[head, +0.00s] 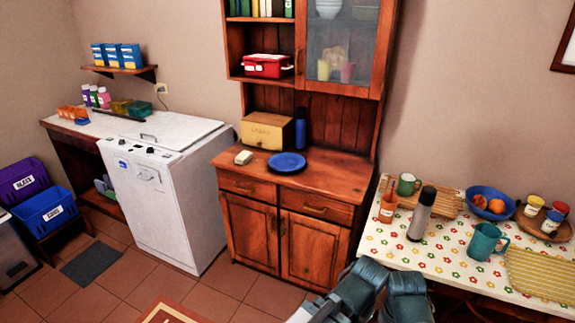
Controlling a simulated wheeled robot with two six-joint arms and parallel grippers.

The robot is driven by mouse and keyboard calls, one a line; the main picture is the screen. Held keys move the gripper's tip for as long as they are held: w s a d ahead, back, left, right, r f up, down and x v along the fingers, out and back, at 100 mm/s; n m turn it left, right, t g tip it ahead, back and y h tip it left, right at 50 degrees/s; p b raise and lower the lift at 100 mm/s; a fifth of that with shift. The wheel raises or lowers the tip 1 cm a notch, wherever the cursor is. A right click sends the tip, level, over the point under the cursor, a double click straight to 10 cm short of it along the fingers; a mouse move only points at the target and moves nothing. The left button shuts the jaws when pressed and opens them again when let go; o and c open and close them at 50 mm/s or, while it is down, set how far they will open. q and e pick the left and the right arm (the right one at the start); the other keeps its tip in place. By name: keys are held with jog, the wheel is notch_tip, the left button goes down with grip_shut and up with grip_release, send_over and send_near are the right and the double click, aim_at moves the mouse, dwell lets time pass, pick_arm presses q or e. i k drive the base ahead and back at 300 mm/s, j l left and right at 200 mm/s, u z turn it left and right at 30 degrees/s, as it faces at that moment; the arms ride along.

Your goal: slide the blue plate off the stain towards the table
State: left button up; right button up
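The blue plate (287,162) lies flat on the wooden counter of the hutch (262,176), close to the middle of its top. No stain shows; the counter under the plate is hidden by it. The table (390,245), with a white flowered cloth, stands to the right of the hutch and nearer to me. Parts of my own arms show at the bottom edge, right of centre, well apart from the plate. Neither gripper's fingers can be seen.
On the counter stand a yellow bread box (267,132), a dark blue cylinder (300,130) and a small pale item (243,158). A grey flask (422,212), a teal mug (487,241) and a blue fruit bowl (490,203) stand on the table.

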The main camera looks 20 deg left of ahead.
aim_at(283, 163)
jog(key=i+j, duration=0.25)
jog(key=j, duration=0.15)
jog(key=i+j+z, duration=0.15)
jog(key=j, duration=0.3)
jog(key=i+j, duration=0.25)
jog(key=j, duration=0.2)
jog(key=i+j+z, duration=0.1)
jog(key=i+j, duration=0.15)
jog(key=j, duration=0.2)
jog(key=i+j+z, duration=0.1)
jog(key=j, duration=0.35)
jog(key=i+j, duration=0.25)
jog(key=j, duration=0.25)
jog(key=i+j+z, duration=0.1)
jog(key=j, duration=0.35)
jog(key=i+j+z, duration=0.1)
jog(key=i+j, duration=0.15)
jog(key=j, duration=0.25)
